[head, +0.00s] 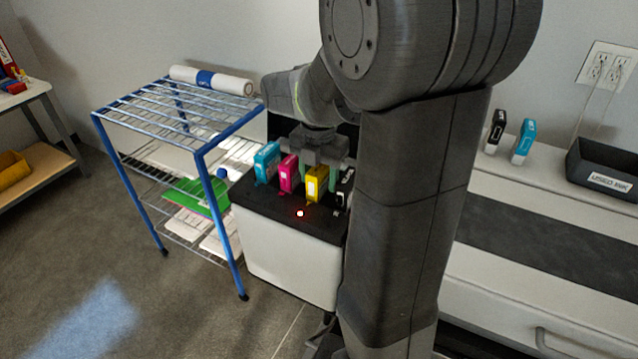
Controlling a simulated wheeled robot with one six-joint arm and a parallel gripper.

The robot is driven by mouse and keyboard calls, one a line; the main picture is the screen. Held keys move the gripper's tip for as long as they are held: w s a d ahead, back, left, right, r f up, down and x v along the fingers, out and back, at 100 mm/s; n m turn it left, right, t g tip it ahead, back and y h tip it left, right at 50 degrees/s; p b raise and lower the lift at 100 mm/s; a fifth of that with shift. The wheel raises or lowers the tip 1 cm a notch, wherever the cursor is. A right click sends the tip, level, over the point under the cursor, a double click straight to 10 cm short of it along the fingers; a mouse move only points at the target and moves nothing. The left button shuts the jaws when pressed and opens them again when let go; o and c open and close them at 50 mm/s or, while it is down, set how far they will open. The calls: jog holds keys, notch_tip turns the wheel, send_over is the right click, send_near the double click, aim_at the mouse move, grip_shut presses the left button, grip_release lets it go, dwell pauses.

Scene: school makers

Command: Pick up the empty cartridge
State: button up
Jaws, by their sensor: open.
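A white printer (290,262) with a black top holds a row of upright cartridges: cyan (266,162), magenta (288,173), yellow (316,184) and black (345,188). A red light (300,213) glows on the black top in front of the row, nearest the magenta and yellow ones. No mark that I can read tells which cartridge is empty. My gripper (318,160) is open, just above and behind the row, over the magenta and yellow cartridges. Its fingertips are partly hidden, and I cannot tell whether they touch a cartridge. My arm partly covers the black cartridge.
A black bin labelled "USED INK" (605,172) stands on the right counter (560,195). A black cartridge (495,131) and a cyan one (523,141) stand beside it. A blue wire rack (200,165) with a paper roll (212,80) stands close left of the printer.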

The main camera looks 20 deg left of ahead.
grip_shut()
